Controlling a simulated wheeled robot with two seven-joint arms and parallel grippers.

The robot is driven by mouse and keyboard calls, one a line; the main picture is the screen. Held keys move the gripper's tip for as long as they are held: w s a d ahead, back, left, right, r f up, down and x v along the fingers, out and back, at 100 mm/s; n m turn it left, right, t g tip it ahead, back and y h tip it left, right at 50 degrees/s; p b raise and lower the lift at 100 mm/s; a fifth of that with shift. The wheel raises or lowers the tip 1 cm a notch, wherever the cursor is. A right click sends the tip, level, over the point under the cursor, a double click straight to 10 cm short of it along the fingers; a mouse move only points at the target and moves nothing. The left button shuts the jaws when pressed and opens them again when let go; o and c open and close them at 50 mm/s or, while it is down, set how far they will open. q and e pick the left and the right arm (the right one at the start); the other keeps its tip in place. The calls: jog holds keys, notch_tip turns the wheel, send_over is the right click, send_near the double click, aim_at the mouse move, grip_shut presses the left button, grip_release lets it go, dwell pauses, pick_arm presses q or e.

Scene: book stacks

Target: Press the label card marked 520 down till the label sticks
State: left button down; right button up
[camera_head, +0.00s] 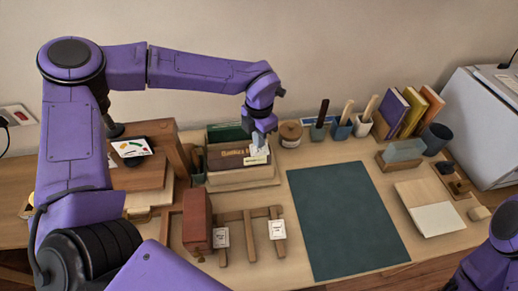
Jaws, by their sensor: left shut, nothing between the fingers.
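My left gripper (259,150) is shut and points down over the dark book box at the back left of the desk. A small pale label card (258,160) lies just under its fingertips, against the front of a brown book (232,156). The fingertips look to be at or very near the card; I cannot tell whether they touch. The card's marking is too small to read, so I cannot confirm it is 520. My right gripper is out of view; only a purple part of my right arm shows at the lower right.
Two white cards (221,238) (277,229) hang on a wooden rack at the front, beside a red-brown block (197,220). A dark green mat (347,222) lies clear in the middle. Brush pots (341,130), upright books (411,112) and an open booklet (428,208) stand or lie right.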

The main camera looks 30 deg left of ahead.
pick_arm(q)
jog(key=shift+f+b, duration=0.45)
jog(key=shift+f, duration=0.5)
dwell(1.6)
jog(key=shift+r, duration=0.1)
notch_tip(320, 180, up, 7)
jog(key=p, duration=0.6)
jog(key=shift+p, duration=0.4)
